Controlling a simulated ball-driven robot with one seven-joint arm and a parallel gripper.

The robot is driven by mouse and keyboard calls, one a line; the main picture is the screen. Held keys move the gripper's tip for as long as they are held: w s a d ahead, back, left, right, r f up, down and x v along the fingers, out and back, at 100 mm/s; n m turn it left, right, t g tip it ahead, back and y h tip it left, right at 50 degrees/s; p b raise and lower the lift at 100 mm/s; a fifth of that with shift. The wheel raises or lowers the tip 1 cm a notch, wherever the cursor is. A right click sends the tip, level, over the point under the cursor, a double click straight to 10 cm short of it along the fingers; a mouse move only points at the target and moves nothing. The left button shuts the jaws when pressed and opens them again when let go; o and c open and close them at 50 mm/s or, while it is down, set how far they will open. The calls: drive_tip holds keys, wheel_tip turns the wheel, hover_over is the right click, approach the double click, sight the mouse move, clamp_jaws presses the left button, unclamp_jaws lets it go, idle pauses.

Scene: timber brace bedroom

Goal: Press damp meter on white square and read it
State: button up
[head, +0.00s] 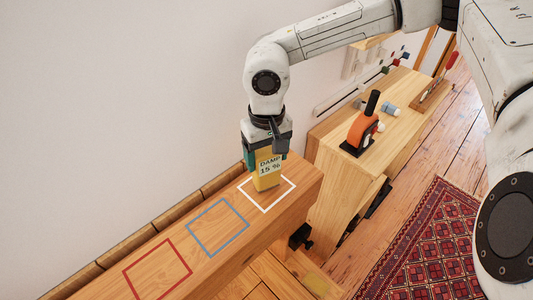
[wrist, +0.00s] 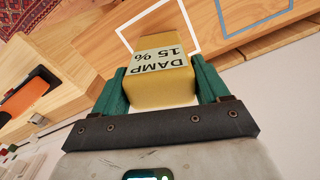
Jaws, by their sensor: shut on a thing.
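The yellow damp meter (head: 267,179) is upright in my gripper (head: 262,160), and its label reads "DAMP 15 %". In the wrist view, the meter (wrist: 162,87) sits between the two green fingers of my gripper (wrist: 163,85), which are shut on it. The white square (head: 281,203) is an outline on top of the wooden beam (head: 225,268). The meter's lower end is at the white square, over its upper-left part, and appears to touch the wood. The white outline also shows in the wrist view (wrist: 125,28), partly hidden by the meter.
A blue square (head: 218,227) and a red square (head: 157,270) are outlined further left along the beam. A wooden bench (head: 375,150) at the right holds an orange tool (head: 361,130) with a black handle. A patterned red rug (head: 425,240) lies on the floor. The wall is close behind.

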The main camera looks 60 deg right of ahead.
drive_tip(key=shift+f+b, duration=0.6)
drive_tip(key=shift+b, duration=0.05)
idle(1.8)
drive_tip(key=shift+r, duration=0.1)
drive_tip(key=shift+r+p, duration=2.2)
drive_tip(key=shift+r, duration=1.35)
drive_tip(key=shift+f, duration=0.1)
